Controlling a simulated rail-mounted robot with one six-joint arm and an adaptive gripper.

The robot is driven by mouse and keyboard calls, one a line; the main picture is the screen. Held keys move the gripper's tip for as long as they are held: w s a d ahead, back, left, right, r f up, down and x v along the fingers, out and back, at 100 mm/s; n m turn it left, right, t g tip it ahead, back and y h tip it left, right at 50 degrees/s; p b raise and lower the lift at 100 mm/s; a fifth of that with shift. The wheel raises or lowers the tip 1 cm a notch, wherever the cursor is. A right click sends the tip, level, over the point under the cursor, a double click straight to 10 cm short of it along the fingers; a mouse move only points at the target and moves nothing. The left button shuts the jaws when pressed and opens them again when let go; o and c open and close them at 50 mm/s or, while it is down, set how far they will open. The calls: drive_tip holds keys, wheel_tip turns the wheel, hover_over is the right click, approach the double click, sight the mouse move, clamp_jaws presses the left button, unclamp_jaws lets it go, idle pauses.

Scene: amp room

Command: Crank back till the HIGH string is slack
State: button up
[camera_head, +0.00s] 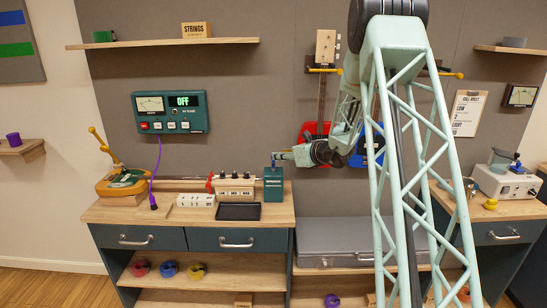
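My gripper (284,157) reaches in from the right, beside the top of a small teal box (273,185) at the right end of the bench. A small dark blue upright part (274,160) stands on that box near the fingertips. Whether the gripper touches it or is open or shut is too small to tell. Left of the box, a pale block (234,189) with several dark knobs on top carries small labels, hard to read. Thin lines run along the bench behind it; I cannot tell which is the HIGH string or how tight it is.
A teal wall meter (170,113) shows OFF, with a purple cable hanging below. The bench top (110,214) holds a yellow-handled device (122,180), small white labelled blocks (196,200) and a black tray (238,211). A grey case (360,243) lies to the right.

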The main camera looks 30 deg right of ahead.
sight(274, 162)
drive_tip(key=shift+b+x, duration=0.35)
drive_tip(key=shift+x, duration=3.1)
drive_tip(key=c, duration=0.9)
